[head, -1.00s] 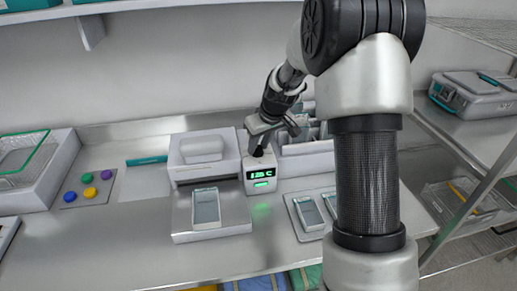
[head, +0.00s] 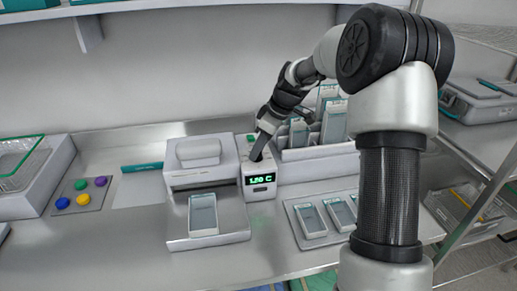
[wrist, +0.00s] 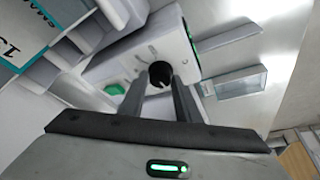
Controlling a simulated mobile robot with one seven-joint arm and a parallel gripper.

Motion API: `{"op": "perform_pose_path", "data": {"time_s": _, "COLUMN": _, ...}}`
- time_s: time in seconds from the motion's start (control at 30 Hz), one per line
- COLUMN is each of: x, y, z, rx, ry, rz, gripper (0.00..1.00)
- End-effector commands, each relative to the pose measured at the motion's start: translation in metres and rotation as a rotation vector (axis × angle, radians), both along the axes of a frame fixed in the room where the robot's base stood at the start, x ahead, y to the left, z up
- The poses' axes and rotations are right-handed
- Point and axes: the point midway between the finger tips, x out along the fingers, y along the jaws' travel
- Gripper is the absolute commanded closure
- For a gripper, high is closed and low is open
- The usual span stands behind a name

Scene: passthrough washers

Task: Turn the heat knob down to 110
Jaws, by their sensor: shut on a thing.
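The small white control box (head: 261,191) stands on the bench in the middle of the head view. Its green display (head: 261,180) seems to read 130 C, though the digits are small. The black heat knob (wrist: 160,74) shows on top of the box in the wrist view, with a light pointer mark on it. My gripper (head: 260,151) reaches down to the box top from the upper right. In the wrist view my gripper (wrist: 158,82) has its two dark fingers shut on the knob, one on each side. In the head view the fingers hide the knob.
A white machine with a front plate (head: 208,232) stands left of the box. A rack of upright cassettes (head: 333,125) is close behind on the right. A tray with several cassettes (head: 311,222) lies right of the box. Colored buttons (head: 82,194) sit far left.

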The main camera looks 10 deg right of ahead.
Motion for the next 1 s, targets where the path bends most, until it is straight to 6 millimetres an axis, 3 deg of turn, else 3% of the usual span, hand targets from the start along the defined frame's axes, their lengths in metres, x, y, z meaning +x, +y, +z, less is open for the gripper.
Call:
{"op": "perform_pose_path", "data": {"time_s": 0.37, "x": -0.001, "y": -0.001, "z": -0.001, "rx": -0.002, "ry": 0.002, "rz": 0.006, "gripper": 0.92}}
{"op": "perform_pose_path", "data": {"time_s": 0.4, "x": -0.001, "y": -0.001, "z": -0.001, "rx": -0.002, "ry": 0.002, "rz": 0.006, "gripper": 0.68}}
{"op": "perform_pose_path", "data": {"time_s": 0.5, "x": -0.001, "y": -0.001, "z": -0.001, "rx": -0.002, "ry": 0.002, "rz": 0.006, "gripper": 0.52}}
{"op": "perform_pose_path", "data": {"time_s": 0.83, "x": 0.000, "y": -0.001, "z": 0.002, "rx": -0.001, "ry": 0.001, "rz": 0.005, "gripper": 0.52}}
{"op": "perform_pose_path", "data": {"time_s": 1.0, "x": -0.004, "y": -0.008, "z": 0.021, "rx": -0.002, "ry": -0.002, "rz": 0.004, "gripper": 0.52}}
